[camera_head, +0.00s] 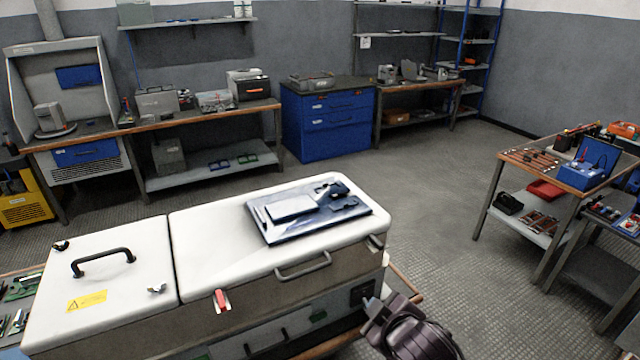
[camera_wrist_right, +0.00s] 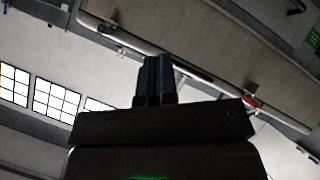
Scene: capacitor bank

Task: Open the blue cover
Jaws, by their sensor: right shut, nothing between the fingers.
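A white chest (camera_head: 150,300) with two lids stands in the foreground of the head view. Its right lid (camera_head: 200,255) is down, with a pale handle (camera_head: 303,266) on its front edge and a red latch (camera_head: 221,300) left of that. A bluish plate with small parts (camera_head: 309,211) lies on this lid. I cannot tell for sure which part is the blue cover. My right gripper (camera_head: 374,309) is by the chest's front right corner, below the lid. In the right wrist view its fingers (camera_wrist_right: 154,62) are together and empty, near the chest's side (camera_wrist_right: 215,45). My left gripper is out of view.
The left lid (camera_head: 95,265) has a black handle (camera_head: 103,262). A bench (camera_head: 518,157) with a blue case (camera_head: 589,163) stands at the right. A blue drawer cabinet (camera_head: 334,118) stands at the back. The floor (camera_head: 435,190) between chest and benches is clear.

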